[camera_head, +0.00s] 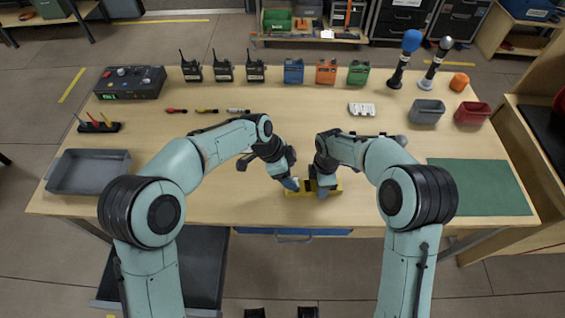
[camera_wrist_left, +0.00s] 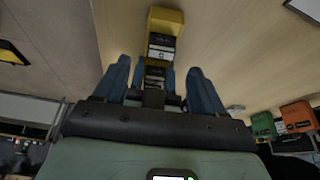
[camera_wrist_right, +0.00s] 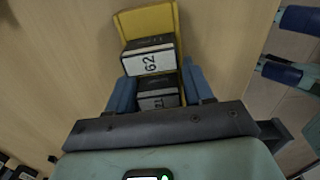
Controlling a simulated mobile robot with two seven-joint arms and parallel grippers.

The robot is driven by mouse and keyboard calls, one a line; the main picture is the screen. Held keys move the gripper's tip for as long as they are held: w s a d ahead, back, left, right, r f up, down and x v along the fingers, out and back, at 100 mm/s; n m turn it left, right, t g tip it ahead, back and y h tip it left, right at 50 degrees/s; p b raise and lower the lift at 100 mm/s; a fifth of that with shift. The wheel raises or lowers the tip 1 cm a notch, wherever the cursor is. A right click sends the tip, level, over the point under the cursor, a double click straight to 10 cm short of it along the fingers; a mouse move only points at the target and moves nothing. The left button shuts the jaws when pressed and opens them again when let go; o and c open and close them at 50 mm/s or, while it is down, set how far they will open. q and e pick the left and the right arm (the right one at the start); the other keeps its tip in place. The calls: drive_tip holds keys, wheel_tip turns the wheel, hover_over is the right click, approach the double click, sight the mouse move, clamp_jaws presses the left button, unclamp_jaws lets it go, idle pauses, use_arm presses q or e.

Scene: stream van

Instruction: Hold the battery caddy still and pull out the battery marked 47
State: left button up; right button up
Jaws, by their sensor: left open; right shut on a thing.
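The yellow battery caddy (camera_head: 298,194) lies near the table's front edge, between my grippers; it also shows in the left wrist view (camera_wrist_left: 166,16) and right wrist view (camera_wrist_right: 146,20). It holds dark batteries with white labels. In the right wrist view one battery (camera_wrist_right: 149,60) is marked 62; a lower one (camera_wrist_right: 158,97) has a partly hidden number. Label numbers in the left wrist view are too small to read, and I cannot make out a 47. My right gripper (camera_head: 324,187) is shut on the caddy's right part. My left gripper (camera_head: 293,183) is open at its left part, fingers either side.
Three radios (camera_head: 224,71) and three coloured battery packs (camera_head: 326,72) stand along the back. A grey tray (camera_head: 88,188) is at left, a green mat (camera_head: 478,188) at right. Grey and red bins (camera_head: 472,114) stand at back right. The table's middle is mostly clear.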

sight(297, 182)
use_arm(q)
drive_tip(key=x, duration=0.5)
drive_tip(key=shift+d+f, duration=0.15)
drive_tip(key=shift+f, duration=0.25)
use_arm(e)
drive_tip(key=shift+s+d+f, duration=0.1)
drive_tip(key=shift+s+f, duration=0.15)
drive_tip(key=shift+f, duration=0.1)
use_arm(q)
drive_tip(key=shift+c, duration=0.3)
drive_tip(key=c, duration=1.2)
drive_tip(key=shift+r, duration=0.2)
drive_tip(key=shift+r, duration=0.35)
drive_tip(key=shift+r, duration=1.55)
